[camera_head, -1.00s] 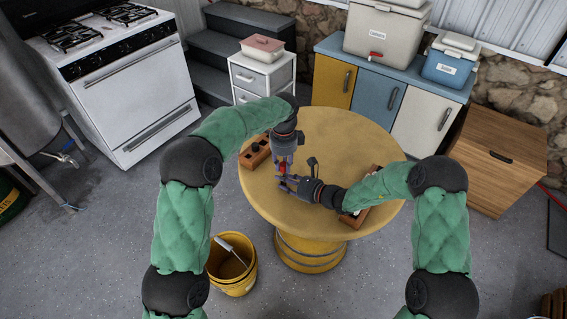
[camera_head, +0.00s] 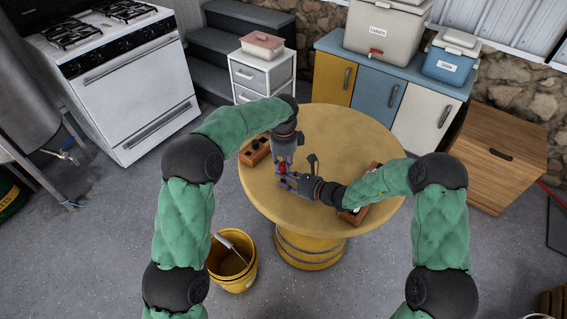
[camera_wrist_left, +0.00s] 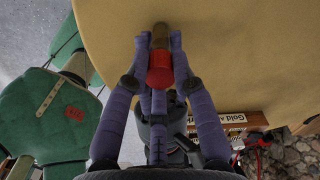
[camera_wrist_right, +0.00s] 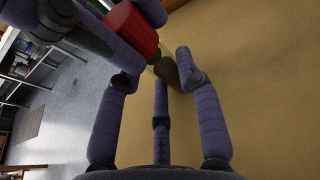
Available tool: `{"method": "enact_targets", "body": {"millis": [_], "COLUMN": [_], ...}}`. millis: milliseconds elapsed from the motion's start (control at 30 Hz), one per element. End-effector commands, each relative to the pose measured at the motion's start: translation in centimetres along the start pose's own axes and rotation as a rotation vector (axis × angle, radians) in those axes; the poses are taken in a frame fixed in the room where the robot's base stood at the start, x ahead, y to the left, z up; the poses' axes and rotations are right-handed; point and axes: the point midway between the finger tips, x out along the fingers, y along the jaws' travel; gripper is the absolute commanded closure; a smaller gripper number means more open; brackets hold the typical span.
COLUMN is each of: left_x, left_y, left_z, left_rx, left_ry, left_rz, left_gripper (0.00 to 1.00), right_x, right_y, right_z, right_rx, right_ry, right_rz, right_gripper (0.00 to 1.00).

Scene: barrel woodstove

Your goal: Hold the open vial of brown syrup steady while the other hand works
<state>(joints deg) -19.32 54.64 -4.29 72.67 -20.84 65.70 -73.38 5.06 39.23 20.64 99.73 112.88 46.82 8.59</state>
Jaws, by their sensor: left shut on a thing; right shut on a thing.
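A brown vial (camera_wrist_right: 167,72) sits at the fingertips of my right gripper (camera_wrist_right: 155,70), which is shut on it over the round table. A red cylindrical cap (camera_wrist_right: 132,32) is in line with the vial, between the fingers of my left gripper (camera_wrist_left: 158,42), which is shut on it. In the left wrist view the red cap (camera_wrist_left: 160,70) is nearer the camera and the brown vial (camera_wrist_left: 160,36) lies beyond it. I cannot tell whether the cap touches the vial. In the head view the two grippers meet, left above right, and the vial is mostly hidden.
The yellow round table (camera_head: 340,130) is mostly clear. A wooden block with dark round tops (camera_head: 254,152) stands at its left edge. Another wooden block (camera_head: 354,216) is partly behind my right forearm. A yellow bucket (camera_head: 232,268) stands on the floor in front.

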Motion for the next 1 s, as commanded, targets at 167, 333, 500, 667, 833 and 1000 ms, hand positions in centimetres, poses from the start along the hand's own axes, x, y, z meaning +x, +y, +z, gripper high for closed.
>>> {"method": "enact_targets", "body": {"millis": [167,333,500,667,833,1000], "left_x": [0.0,0.0,-0.2,-1.0,-1.9,-2.8], "left_y": [0.0,0.0,0.0,-0.1,0.0,-0.1], "left_z": [0.0,0.0,0.0,0.0,0.0,0.0], "left_rx": [0.000,0.000,0.000,0.000,0.001,0.001], "left_ry": [0.000,0.000,0.000,0.001,0.000,0.000], "left_rz": [0.000,-0.001,-0.001,-0.002,-0.002,-0.003], "left_gripper": [0.47,0.47,0.47,0.47,0.47,0.47], "right_x": [0.0,0.0,0.0,0.0,0.0,0.0], "right_y": [0.0,0.0,0.0,0.0,0.0,0.0], "right_z": [0.0,0.0,0.0,0.0,0.0,0.0], "right_rx": [0.000,0.000,0.000,0.000,0.000,0.000], "right_ry": [0.000,0.000,0.000,0.000,0.000,0.000], "right_rz": [0.000,0.000,0.000,0.000,0.000,0.000], "right_gripper": [1.00,1.00,1.00,1.00,1.00,1.00]}}
